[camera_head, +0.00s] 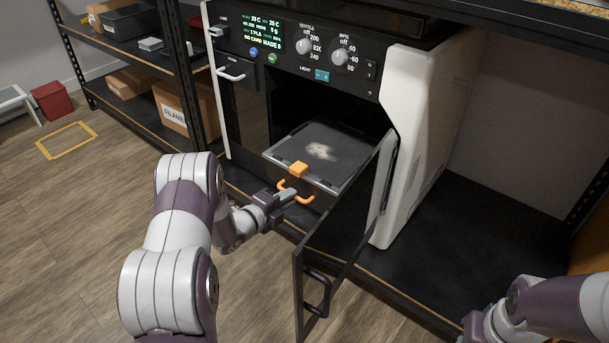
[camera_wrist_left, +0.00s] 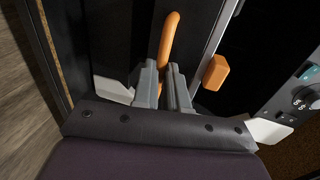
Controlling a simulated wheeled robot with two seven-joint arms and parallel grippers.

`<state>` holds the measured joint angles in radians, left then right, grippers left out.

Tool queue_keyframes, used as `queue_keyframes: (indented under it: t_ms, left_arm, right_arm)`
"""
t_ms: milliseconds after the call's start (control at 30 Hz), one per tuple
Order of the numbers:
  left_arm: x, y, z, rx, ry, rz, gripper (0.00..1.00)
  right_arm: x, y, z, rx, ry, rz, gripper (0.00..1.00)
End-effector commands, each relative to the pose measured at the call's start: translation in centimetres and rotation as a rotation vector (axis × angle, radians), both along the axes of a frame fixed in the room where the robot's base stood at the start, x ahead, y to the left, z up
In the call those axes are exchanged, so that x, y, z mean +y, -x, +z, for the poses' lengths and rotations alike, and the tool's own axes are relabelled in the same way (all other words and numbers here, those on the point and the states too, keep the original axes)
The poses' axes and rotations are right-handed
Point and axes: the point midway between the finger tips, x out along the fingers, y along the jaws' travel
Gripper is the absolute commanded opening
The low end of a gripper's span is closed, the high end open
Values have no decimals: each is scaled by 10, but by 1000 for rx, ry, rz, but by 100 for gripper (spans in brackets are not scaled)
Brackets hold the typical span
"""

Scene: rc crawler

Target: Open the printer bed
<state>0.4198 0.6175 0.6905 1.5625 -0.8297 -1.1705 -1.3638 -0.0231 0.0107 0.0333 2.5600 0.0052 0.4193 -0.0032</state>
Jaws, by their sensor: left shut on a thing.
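The printer bed (camera_head: 325,150) is a dark plate with a pale smudge, sticking partly out of the printer's open chamber. An orange block (camera_head: 298,169) sits at its front edge and also shows in the left wrist view (camera_wrist_left: 215,72). Below it is an orange loop handle (camera_head: 304,199), also in the left wrist view (camera_wrist_left: 169,38). My left gripper (camera_head: 287,194) is shut on this handle; its fingers (camera_wrist_left: 163,84) meet around the handle's near end. My right arm shows at the lower right, but its gripper's fingers are out of view.
The printer's dark glass door (camera_head: 345,225) stands swung open to the right of the bed, close to my left gripper. A control panel (camera_head: 300,45) with knobs is above. The shelf (camera_head: 450,240) right of the printer is bare. Boxes (camera_head: 185,108) stand on shelves at left.

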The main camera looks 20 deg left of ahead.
Motion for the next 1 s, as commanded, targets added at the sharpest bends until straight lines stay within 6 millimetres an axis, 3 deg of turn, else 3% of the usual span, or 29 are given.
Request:
queue_keyframes:
  t_ms: [200, 400, 633, 1000]
  left_arm:
    - [18, 46, 3, 2, 2, 4, 0]
    - [27, 74, 2, 1, 2, 1, 0]
    - [32, 88, 1, -1, 0, 0, 0]
    - [33, 91, 0, -2, -1, -1, 0]
  right_arm:
    - [0, 0, 20, 0, 0, 0, 43]
    - [0, 0, 27, 0, 0, 0, 43]
    - [0, 0, 31, 0, 0, 0, 43]
    - [0, 0, 31, 0, 0, 0, 43]
